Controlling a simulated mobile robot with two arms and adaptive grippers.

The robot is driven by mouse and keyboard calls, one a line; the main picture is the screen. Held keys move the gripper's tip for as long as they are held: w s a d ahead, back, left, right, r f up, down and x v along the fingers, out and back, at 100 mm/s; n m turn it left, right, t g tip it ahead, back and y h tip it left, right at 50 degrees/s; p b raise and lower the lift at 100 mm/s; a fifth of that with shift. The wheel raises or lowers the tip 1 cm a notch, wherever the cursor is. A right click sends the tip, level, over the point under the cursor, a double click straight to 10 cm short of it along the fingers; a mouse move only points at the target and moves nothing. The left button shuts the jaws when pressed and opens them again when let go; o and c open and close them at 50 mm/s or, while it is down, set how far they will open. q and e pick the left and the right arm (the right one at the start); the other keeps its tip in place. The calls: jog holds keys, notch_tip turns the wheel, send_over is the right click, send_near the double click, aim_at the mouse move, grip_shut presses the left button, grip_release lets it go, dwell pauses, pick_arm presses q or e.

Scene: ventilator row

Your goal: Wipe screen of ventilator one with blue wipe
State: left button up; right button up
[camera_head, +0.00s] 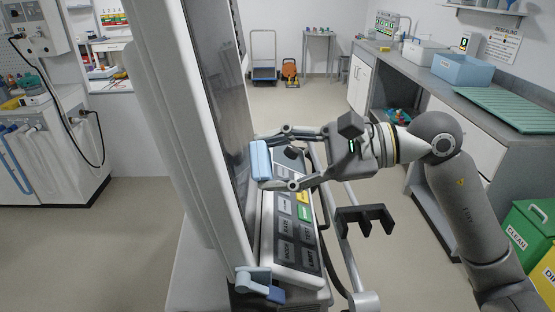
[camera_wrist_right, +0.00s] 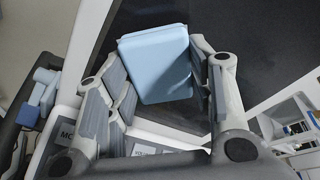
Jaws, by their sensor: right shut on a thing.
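The ventilator's tall screen housing (camera_head: 165,120) stands close in front, seen nearly edge-on, with its dark screen (camera_head: 222,75) facing right. The dark screen also fills the back of the right wrist view (camera_wrist_right: 265,50). My right gripper (camera_head: 263,163) is shut on the light blue wipe (camera_head: 259,158), a thick block shape, with one finger on either side. The wipe also shows between the fingers in the right wrist view (camera_wrist_right: 155,65). It is at the screen's lower part; I cannot tell whether it touches. My left gripper is out of view.
A keypad panel (camera_head: 284,250) with labelled buttons lies just below my right gripper. A grey rail (camera_head: 348,255) and a dark bracket (camera_head: 365,220) stand right of it. A counter (camera_head: 490,95) with a blue bin (camera_head: 462,70) is at the right. A green bin (camera_head: 528,235) is at lower right.

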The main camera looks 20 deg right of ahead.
aim_at(270, 156)
jog(key=shift+x, duration=1.15)
jog(key=shift+r, duration=0.1)
jog(key=shift+w+d+b, duration=0.15)
jog(key=shift+w+d, duration=0.15)
jog(key=shift+w, duration=0.6)
jog(key=shift+w+d+b, duration=0.15)
jog(key=shift+w+d, duration=0.15)
jog(key=shift+w, duration=0.6)
jog(key=shift+a+b, duration=0.15)
jog(key=shift+b, duration=0.15)
jog(key=shift+s+a+b, duration=0.25)
jog(key=shift+s+b, duration=0.15)
jog(key=shift+s, duration=0.45)
jog(key=shift+s+a+b, duration=0.15)
jog(key=shift+s, duration=0.4)
jog(key=shift+s+a+b, duration=0.15)
jog(key=shift+s+a, duration=0.05)
jog(key=shift+s, duration=0.3)
